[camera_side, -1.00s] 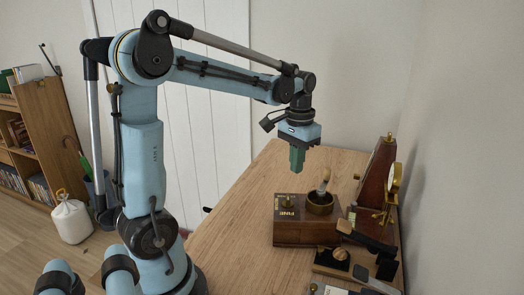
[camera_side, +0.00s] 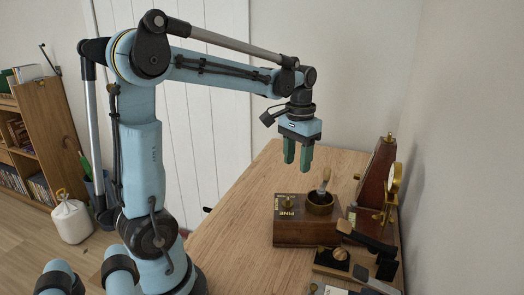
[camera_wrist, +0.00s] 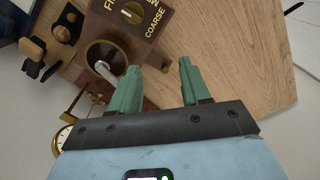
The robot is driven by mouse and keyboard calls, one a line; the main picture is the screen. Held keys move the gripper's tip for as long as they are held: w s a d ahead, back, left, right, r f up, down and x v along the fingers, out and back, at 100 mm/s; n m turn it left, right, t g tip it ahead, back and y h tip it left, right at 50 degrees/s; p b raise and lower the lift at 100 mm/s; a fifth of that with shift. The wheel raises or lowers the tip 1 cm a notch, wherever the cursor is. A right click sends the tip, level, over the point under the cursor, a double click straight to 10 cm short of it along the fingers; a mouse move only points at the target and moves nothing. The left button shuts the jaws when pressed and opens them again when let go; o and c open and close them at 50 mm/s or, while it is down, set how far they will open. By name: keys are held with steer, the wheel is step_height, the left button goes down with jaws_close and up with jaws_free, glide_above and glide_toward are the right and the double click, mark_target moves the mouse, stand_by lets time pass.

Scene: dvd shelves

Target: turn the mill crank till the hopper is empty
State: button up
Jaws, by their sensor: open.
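The mill is a dark wooden box (camera_side: 300,234) on the table, with a round brass hopper (camera_side: 320,209) on top. A crank handle (camera_side: 325,175) with a pale grip stands up over the hopper; in the wrist view a silver crank arm (camera_wrist: 105,72) crosses the hopper opening. I cannot tell what the hopper holds. A brass knob (camera_side: 288,202) sits beside the word FINE; the wrist view also shows COARSE. My gripper (camera_side: 297,170) is open and empty, with green fingers pointing down, above and slightly left of the mill, touching nothing. Its fingers also show in the wrist view (camera_wrist: 160,76).
A metronome-like wooden pyramid (camera_side: 379,175) and a brass dial (camera_side: 395,184) stand right of the mill, near the wall. Dark wood and black objects (camera_side: 340,255) crowd its front right. The wooden tabletop (camera_side: 238,235) left of the mill is clear.

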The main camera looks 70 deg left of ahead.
step_height(320, 180, up, 6)
steer(key=shift+f, duration=0.1)
stand_by(0.4)
steer(key=s+d+f+m+t, duration=0.1)
steer(key=s+d+f+t, duration=0.2)
steer(key=d, duration=0.3)
steer(key=s+d+f+m+t, duration=0.2)
steer(key=s+d+f+t, duration=0.1)
steer(key=d, duration=0.4)
steer(key=shift+s+d+f+t, duration=0.2)
steer(key=shift+s+f+t, duration=0.1)
steer(key=shift+f+t, duration=0.4)
steer(key=shift+c, duration=0.4)
